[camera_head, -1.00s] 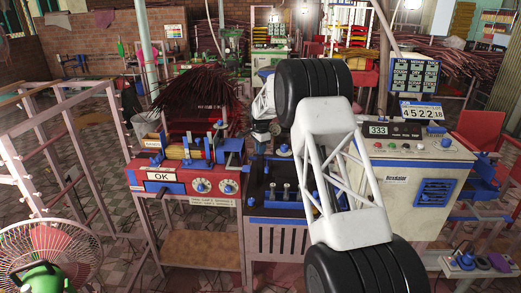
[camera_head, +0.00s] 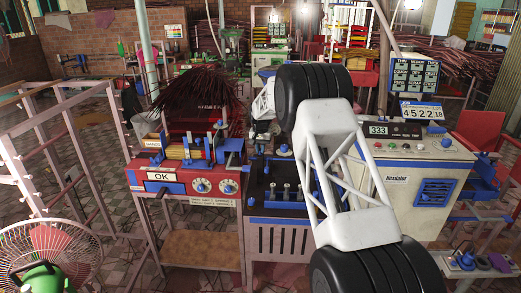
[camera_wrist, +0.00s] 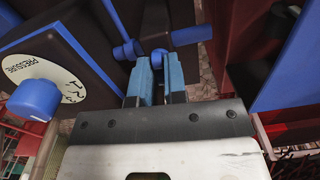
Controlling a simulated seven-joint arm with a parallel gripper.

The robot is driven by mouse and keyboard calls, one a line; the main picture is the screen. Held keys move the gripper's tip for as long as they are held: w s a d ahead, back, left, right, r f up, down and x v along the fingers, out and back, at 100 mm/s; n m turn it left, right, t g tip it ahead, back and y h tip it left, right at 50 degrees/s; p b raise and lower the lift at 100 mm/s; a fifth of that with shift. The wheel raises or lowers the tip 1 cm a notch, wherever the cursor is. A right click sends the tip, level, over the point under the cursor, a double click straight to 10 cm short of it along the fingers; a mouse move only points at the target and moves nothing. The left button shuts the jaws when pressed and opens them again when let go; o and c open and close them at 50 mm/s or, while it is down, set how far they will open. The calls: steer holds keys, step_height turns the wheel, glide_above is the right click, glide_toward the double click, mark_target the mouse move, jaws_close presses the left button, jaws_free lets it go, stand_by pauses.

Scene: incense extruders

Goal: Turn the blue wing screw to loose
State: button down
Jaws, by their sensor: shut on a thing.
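In the wrist view, my gripper (camera_wrist: 159,72) has two light blue fingers pointing up the picture. A small darker blue part (camera_wrist: 159,56), which looks like the blue wing screw, sits between the fingertips, and they are shut on it. Most of it is hidden by the fingers, so I cannot tell how far it is turned. In the head view, my wrist is beside the right end of the red machine (camera_head: 178,187). The fingertips and the screw are too small and covered to make out there.
In the wrist view, a blue knob (camera_wrist: 35,99) and a cream pressure dial (camera_wrist: 30,82) are at left, and a blue round part (camera_wrist: 127,51) is close by the left finger. A blue panel (camera_wrist: 283,62) stands at right. In the head view, a control cabinet (camera_head: 412,170) is at right.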

steer(key=shift+n, duration=0.6)
steer(key=c, duration=1.2)
jaws_free()
steer(key=shift+o, duration=0.2)
steer(key=shift+r, duration=3.9)
